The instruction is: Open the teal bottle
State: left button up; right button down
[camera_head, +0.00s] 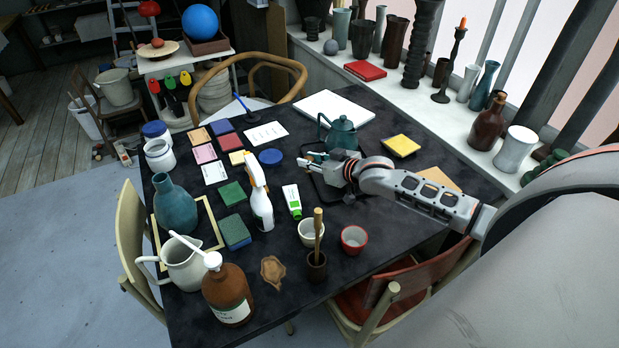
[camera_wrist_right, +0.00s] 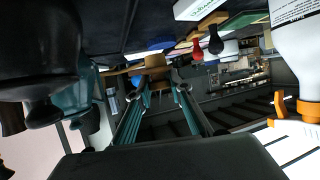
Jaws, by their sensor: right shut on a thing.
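A rounded teal bottle (camera_head: 176,207) with a narrow neck stands upright at the left of the dark table. I cannot make out a separate lid on it. My right gripper (camera_head: 308,166) is low over the middle of the table, beside a teal kettle (camera_head: 342,134) and well to the right of the bottle. It also shows in the right wrist view (camera_wrist_right: 163,85), its fingers pointing away from the camera. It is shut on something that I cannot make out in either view. My left gripper is not in view.
A white spray bottle (camera_head: 260,205) and a white tube (camera_head: 292,201) stand between my right gripper and the teal bottle. A white pitcher (camera_head: 183,264) and a brown pump bottle (camera_head: 228,295) are in front of the bottle. A white jar (camera_head: 159,156) stands behind it.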

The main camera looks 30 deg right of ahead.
jog(key=shift+f+b, duration=0.45)
jog(key=shift+f, duration=2.9)
jog(key=c, duration=1.8)
grip_release()
jog(key=shift+f, duration=0.1)
jog(key=shift+s, duration=0.15)
jog(key=p+v, duration=0.1)
jog(key=v, duration=0.9)
jog(key=shift+r, duration=0.2)
jog(key=shift+s+d+r, duration=0.15)
jog(key=shift+s+r, duration=0.15)
jog(key=shift+s, duration=0.25)
jog(key=shift+s+r+p, duration=0.1)
jog(key=shift+s+p, duration=0.05)
jog(key=shift+p, duration=0.15)
